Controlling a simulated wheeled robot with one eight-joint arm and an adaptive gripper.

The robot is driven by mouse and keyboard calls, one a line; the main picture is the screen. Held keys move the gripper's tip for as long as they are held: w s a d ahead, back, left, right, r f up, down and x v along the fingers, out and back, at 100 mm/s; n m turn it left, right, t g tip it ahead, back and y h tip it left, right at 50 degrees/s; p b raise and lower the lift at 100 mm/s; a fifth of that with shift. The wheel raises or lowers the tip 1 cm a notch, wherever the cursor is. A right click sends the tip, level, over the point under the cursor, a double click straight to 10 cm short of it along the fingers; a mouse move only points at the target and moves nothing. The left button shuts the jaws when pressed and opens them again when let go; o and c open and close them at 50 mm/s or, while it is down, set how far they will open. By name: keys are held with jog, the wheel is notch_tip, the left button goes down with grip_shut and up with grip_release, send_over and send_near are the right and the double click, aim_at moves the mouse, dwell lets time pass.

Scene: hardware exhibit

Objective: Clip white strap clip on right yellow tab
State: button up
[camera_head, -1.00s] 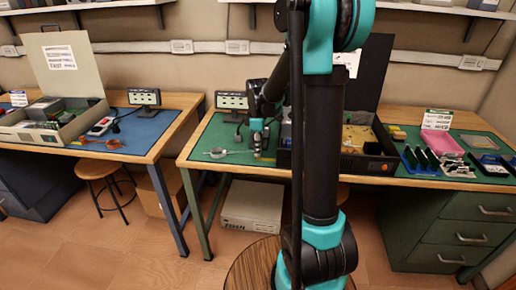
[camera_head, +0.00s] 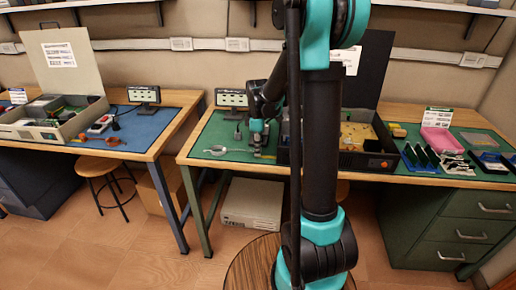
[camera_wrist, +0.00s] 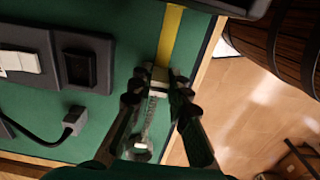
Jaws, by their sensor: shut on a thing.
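In the wrist view my gripper (camera_wrist: 158,84) is shut on the white strap clip (camera_wrist: 159,75), whose pale block shows between the fingertips. A pale lettered strap (camera_wrist: 150,108) runs back from it between the fingers to a light buckle-like end (camera_wrist: 139,149). A yellow strip (camera_wrist: 170,36), seemingly the tab, lies on the green surface just beyond the clip and lines up with it. I cannot tell whether clip and strip touch or are joined. In the head view my gripper (camera_head: 258,140) is low over the middle bench, and the clip is too small to make out.
A dark open case (camera_head: 365,160) stands to the right of my gripper on the bench. A grey looped item (camera_head: 216,151) lies to the left on the green mat (camera_head: 212,137). The wrist view shows a dark socketed unit (camera_wrist: 77,68), a cabled plug (camera_wrist: 74,120) and the wooden bench edge (camera_wrist: 208,55).

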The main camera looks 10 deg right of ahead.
jog(key=shift+f, duration=0.15)
jog(key=o, duration=0.9)
jog(key=shift+c, duration=0.2)
jog(key=o, duration=0.3)
jog(key=shift+r, duration=0.65)
dwell(0.5)
jog(key=shift+r, duration=3)
